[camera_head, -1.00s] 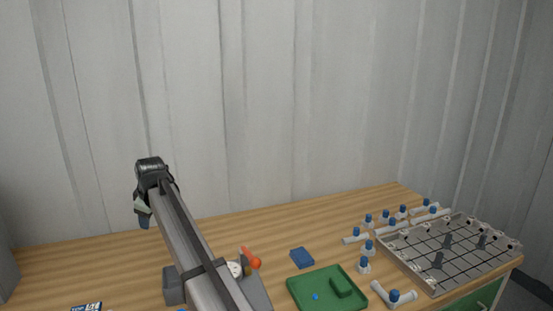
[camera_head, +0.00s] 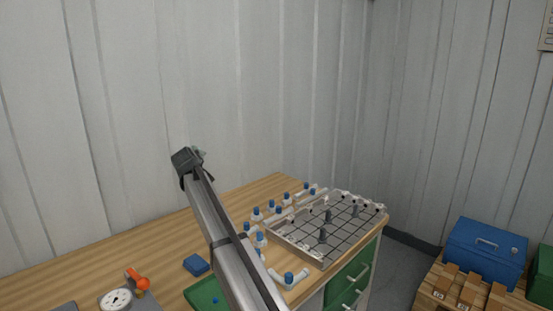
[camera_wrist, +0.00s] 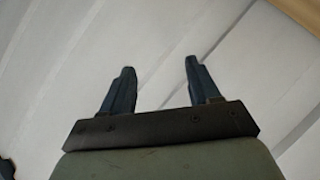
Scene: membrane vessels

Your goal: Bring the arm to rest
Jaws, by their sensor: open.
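My gripper (camera_wrist: 160,72) shows in the wrist view with its two dark fingers apart and nothing between them. The fingers themselves can hardly be made out there.
The wooden bench (camera_head: 170,251) carries a grey gridded tray (camera_head: 345,235), several white fittings with blue caps, a blue block (camera_head: 196,264), a green tray (camera_head: 199,295) and a gauge (camera_head: 116,300). A blue box (camera_head: 486,250) stands on a pallet at right.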

